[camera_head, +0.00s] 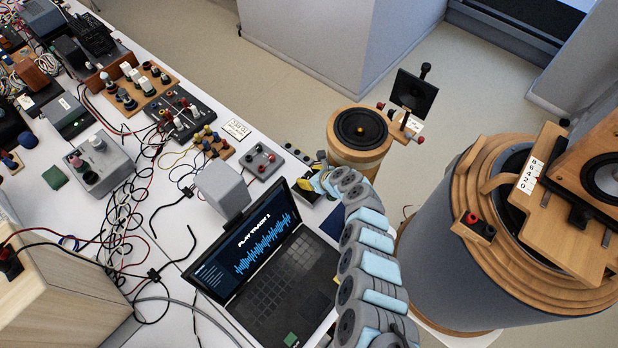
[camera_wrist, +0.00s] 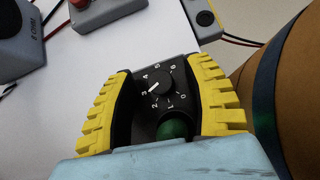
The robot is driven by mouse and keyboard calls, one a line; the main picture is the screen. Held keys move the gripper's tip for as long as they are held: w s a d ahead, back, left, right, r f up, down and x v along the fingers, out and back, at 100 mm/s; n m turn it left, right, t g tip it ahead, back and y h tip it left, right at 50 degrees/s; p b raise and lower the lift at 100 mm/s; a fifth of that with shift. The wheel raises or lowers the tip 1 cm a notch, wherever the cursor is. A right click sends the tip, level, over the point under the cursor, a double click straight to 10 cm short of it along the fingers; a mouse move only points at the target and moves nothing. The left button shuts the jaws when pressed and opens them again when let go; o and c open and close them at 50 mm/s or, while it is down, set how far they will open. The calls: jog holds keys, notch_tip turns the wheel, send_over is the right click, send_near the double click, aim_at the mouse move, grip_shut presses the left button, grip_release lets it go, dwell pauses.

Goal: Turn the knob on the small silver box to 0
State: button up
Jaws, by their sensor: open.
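A small box with a dark dial face (camera_wrist: 150,128) lies under my gripper in the wrist view. Its black knob (camera_wrist: 164,88) has a white pointer mark, which points at about 3. In the head view my gripper (camera_head: 320,183) is at the table's right edge and covers part of the box (camera_head: 303,192).
A laptop (camera_head: 285,280) is open just below my gripper in the head view. Speakers on wooden drums (camera_head: 361,130) stand right of the table. Cables cross the table.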

grip_shut()
dwell(0.3)
jog(key=shift+d+f+n+b, duration=0.1)
jog(key=shift+f+n+b, duration=0.2)
jog(key=shift+b, duration=0.45)
jog(key=shift+w+n+g+y+b, duration=0.1)
jog(key=shift+n+g+y+b, duration=0.2)
jog(key=shift+b, duration=0.3)
jog(key=shift+n+g+y+b, duration=0.3)
jog(key=shift+n+g+b, duration=0.3)
jog(key=shift+b, duration=0.55)
jog(key=shift+r+n, duration=0.2)
jog(key=shift+n, duration=0.1)
